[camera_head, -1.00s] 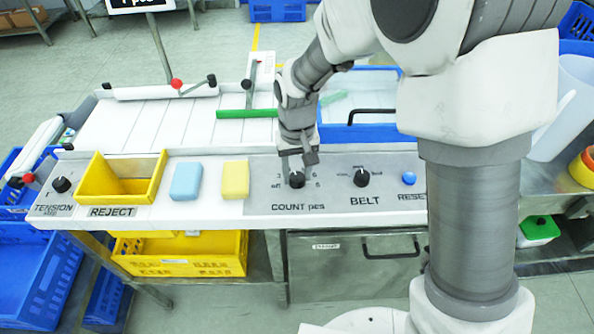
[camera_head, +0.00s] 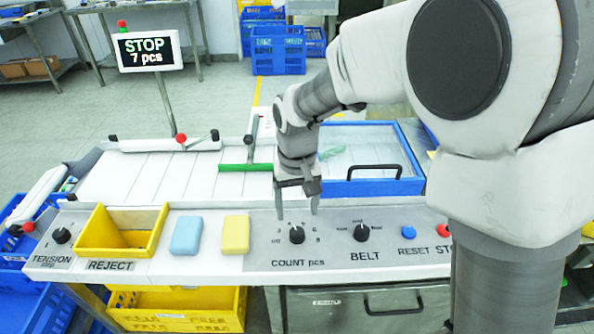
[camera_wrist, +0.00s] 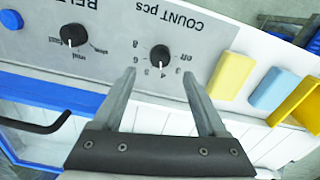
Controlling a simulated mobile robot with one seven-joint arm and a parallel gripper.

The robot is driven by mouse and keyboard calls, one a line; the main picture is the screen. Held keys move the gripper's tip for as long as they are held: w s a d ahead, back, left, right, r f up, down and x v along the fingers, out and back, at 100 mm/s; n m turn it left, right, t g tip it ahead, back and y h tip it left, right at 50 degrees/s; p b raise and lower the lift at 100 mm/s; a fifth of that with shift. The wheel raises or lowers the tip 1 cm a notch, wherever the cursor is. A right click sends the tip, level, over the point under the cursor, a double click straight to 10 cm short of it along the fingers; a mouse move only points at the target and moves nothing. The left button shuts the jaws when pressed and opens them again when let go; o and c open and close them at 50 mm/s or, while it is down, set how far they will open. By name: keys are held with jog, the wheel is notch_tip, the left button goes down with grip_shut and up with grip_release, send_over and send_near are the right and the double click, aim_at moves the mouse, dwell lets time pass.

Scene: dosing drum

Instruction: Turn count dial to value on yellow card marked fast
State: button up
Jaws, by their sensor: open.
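The count dial (camera_head: 297,235) is a black knob on the grey panel, above the label COUNT pcs. Its scale runs from off through several numbers to 8. My gripper (camera_head: 297,205) is open and empty, its fingertips just behind and above the dial, apart from it. In the wrist view the dial (camera_wrist: 160,54) lies just beyond the open gripper (camera_wrist: 159,75), roughly centred between the fingers. Its white mark points toward the gripper side, near 4 or 5; I cannot tell which exactly. I see no yellow card marked fast.
A display (camera_head: 150,50) reads STOP, 7 pcs. The belt dial (camera_head: 361,232) and blue reset button (camera_head: 407,233) sit right of the count dial. A yellow block (camera_head: 236,235), blue block (camera_head: 187,235) and yellow reject bin (camera_head: 123,232) stand left. A blue-framed tray (camera_head: 425,186) lies behind.

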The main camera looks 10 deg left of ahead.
notch_tip(320, 180, up, 10)
jog(key=p, duration=0.1)
jog(key=shift+r, duration=0.2)
dwell(0.3)
jog(key=s+d+r+m+t+p, duration=0.1)
jog(key=s+d+r, duration=0.1)
jog(key=d+r, duration=0.3)
jog(key=s+d+r+m+t+p, duration=0.1)
jog(key=s+d+r, duration=0.15)
jog(key=d, duration=0.55)
jog(key=s+d+r+m+t+p, duration=0.2)
jog(key=s+d+t, duration=0.1)
jog(key=s+d, duration=0.7)
jog(key=shift+d+r+m+t, duration=0.3)
jog(key=shift+d+r, duration=0.05)
jog(key=shift+d, duration=0.05)
